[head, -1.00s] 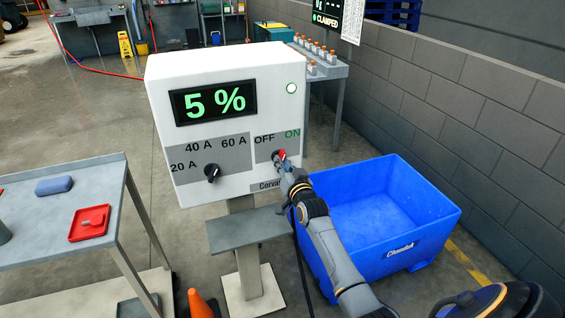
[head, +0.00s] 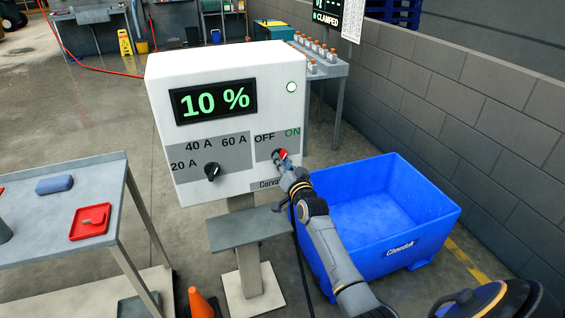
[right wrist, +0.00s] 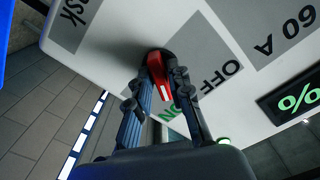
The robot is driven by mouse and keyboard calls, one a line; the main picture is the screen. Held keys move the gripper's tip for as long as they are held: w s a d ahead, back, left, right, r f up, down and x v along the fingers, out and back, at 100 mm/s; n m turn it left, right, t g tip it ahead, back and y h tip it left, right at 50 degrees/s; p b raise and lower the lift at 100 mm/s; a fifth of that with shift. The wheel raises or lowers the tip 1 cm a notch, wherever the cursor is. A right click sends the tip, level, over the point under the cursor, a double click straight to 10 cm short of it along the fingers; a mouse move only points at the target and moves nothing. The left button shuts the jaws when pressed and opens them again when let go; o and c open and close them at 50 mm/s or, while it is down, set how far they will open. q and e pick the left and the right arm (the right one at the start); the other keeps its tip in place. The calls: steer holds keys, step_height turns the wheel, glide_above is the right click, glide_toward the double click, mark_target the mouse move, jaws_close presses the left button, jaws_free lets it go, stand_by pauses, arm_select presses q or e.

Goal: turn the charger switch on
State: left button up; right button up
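The charger (head: 226,75) is a white box on a post, with a display (head: 213,102) reading "10 %" and a lit green lamp (head: 291,87). Its red switch (head: 282,154) sits under the OFF and ON labels and is turned toward ON. My right gripper (head: 286,163) is at the switch. In the right wrist view the fingers of my right gripper (right wrist: 162,92) stand on both sides of the red switch (right wrist: 157,70); contact on each side is hard to tell. The black current dial (head: 212,171) is left of the switch. My left gripper is not in view.
A blue crate (head: 437,222) stands right of the charger, below my right arm. An orange cone (head: 201,304) stands in front. A block wall closes the right side.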

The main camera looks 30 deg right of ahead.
steer(key=shift+o, duration=0.7)
steer(key=v, duration=1.2)
steer(key=s+a+f+n+g+y, duration=0.1)
steer(key=s+a+f+n+g, duration=0.2)
steer(key=f, duration=0.9)
steer(key=s+a+f+g+y, duration=0.15)
steer(key=s+a+f, duration=0.3)
steer(key=f, duration=0.65)
steer(key=s+a+f+n+g+y, duration=0.1)
steer(key=s+a+f+n+g, duration=0.2)
steer(key=f, duration=0.9)
steer(key=s+a+f+n+g, duration=0.2)
steer(key=s+a+f+g, duration=0.2)
steer(key=s+f, duration=0.95)
steer(key=s+a+f+n+g, duration=0.1)
steer(key=s+f+g, duration=0.1)
steer(key=s, duration=1)
steer(key=s+a+f+n+g, duration=0.1)
steer(key=s+f, duration=0.4)
steer(key=s, duration=0.8)
steer(key=shift+n+g, duration=0.7)
steer(key=shift+g, duration=0.35)
